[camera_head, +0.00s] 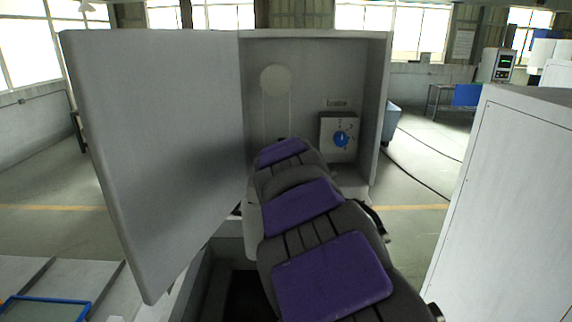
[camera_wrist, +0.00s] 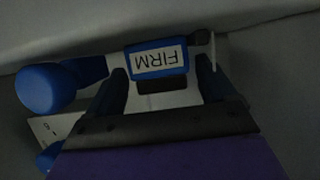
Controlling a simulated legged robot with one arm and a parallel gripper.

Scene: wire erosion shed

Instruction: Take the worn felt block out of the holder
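Whether a finger touches the holder cannot be told. In the head view my arm reaches into the open cabinet and hides the gripper, holder and block.
The grey cabinet (camera_head: 382,100) stands open, its large door (camera_head: 160,150) swung left. A dial box (camera_head: 325,150) with a blue knob (camera_head: 341,138) and a pale disc (camera_head: 275,80) are inside. A blue rounded part (camera_wrist: 48,88) lies left of the fingers. Another cabinet (camera_head: 510,200) stands right.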

